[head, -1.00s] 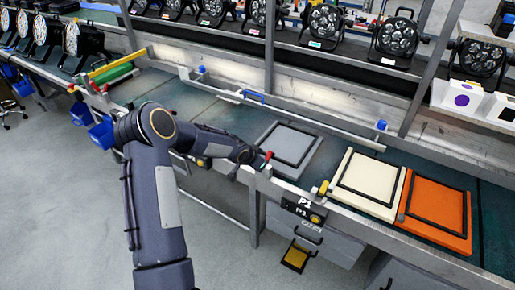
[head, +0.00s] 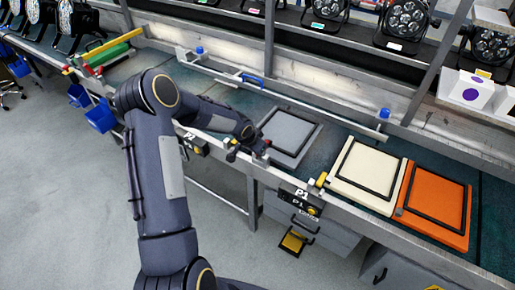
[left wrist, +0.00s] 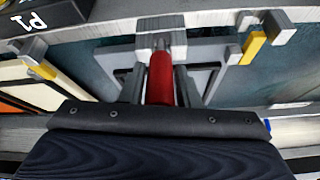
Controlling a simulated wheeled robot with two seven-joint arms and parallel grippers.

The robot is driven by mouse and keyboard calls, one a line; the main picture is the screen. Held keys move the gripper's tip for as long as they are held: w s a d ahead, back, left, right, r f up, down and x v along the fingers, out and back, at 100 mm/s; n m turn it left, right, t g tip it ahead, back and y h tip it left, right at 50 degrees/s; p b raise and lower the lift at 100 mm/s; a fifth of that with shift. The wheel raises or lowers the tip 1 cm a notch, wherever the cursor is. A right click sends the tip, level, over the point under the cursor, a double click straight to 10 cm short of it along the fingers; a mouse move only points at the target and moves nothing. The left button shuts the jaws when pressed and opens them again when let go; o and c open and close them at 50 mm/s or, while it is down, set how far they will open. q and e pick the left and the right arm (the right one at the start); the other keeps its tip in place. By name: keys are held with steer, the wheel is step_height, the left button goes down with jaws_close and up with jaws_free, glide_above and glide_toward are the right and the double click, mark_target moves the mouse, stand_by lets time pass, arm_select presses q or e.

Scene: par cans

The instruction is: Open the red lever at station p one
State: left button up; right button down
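The red lever (left wrist: 160,78) is in the middle of the left wrist view, in front of a grey metal block on the bench edge. My left gripper (left wrist: 161,88) has a dark finger on each side of it, close in, and looks shut on it. The lever's lower end is hidden behind the gripper body. In the head view my left gripper (head: 256,146) is at the bench's front rail, left of the P1 sign (head: 302,194); the lever is mostly covered there. The P1 sign also shows tilted in the left wrist view (left wrist: 32,22). My right gripper is not in view.
A grey panel (head: 291,133) with a dark frame lies behind the lever. Cream (head: 346,178) and orange (head: 418,212) panels lie to the right. A yellow-tipped fitting (head: 321,180) stands on the rail. Drawers (head: 335,235) are below; a pale bar (head: 310,115) crosses the bench behind.

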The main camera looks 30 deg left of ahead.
arm_select(q)
steer(key=shift+o, duration=1.3)
steer(key=b+v, duration=0.1)
steer(key=v, duration=0.6)
steer(key=shift+s+r, duration=0.15)
steer(key=shift+r, duration=0.2)
